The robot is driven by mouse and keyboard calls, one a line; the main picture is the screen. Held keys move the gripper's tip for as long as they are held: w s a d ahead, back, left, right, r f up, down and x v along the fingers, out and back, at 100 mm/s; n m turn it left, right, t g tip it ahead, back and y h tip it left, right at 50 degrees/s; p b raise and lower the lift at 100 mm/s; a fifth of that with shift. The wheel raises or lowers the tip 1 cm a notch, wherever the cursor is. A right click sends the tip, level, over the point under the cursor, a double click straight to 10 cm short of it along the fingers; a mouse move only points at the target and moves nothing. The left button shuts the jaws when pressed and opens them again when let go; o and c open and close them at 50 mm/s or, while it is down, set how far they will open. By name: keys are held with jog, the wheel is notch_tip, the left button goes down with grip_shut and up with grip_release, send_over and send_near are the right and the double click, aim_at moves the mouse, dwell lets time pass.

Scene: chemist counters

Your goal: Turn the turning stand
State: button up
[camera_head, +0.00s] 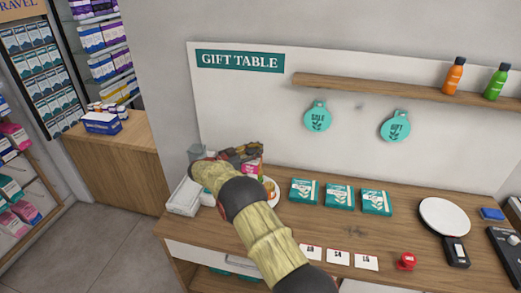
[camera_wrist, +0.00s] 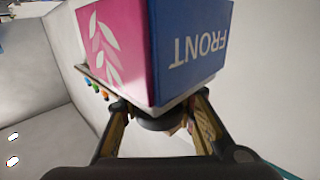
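The turning stand (camera_head: 272,184) shows in the head view only as a pale round edge at the back left of the wooden counter, mostly hidden behind my arm. A pink box (camera_head: 255,169) stands there, partly covered by my gripper (camera_head: 241,155). In the wrist view the box has a pink face with white leaves and a blue face (camera_wrist: 192,45) reading FRONT upside down. My gripper (camera_wrist: 160,115) has its two fingers spread apart below the box, with a dark rounded part between them. I cannot tell whether the fingers touch the box or the stand.
A white tray (camera_head: 184,197) stands left of my arm. A wall shelf (camera_head: 390,91) holds two bottles above.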

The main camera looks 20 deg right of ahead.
jog(key=o, duration=0.7)
jog(key=shift+o, duration=0.2)
jog(key=shift+a, duration=0.1)
jog(key=v, duration=1.1)
jog(key=shift+s+a, duration=0.25)
jog(key=shift+a, duration=0.1)
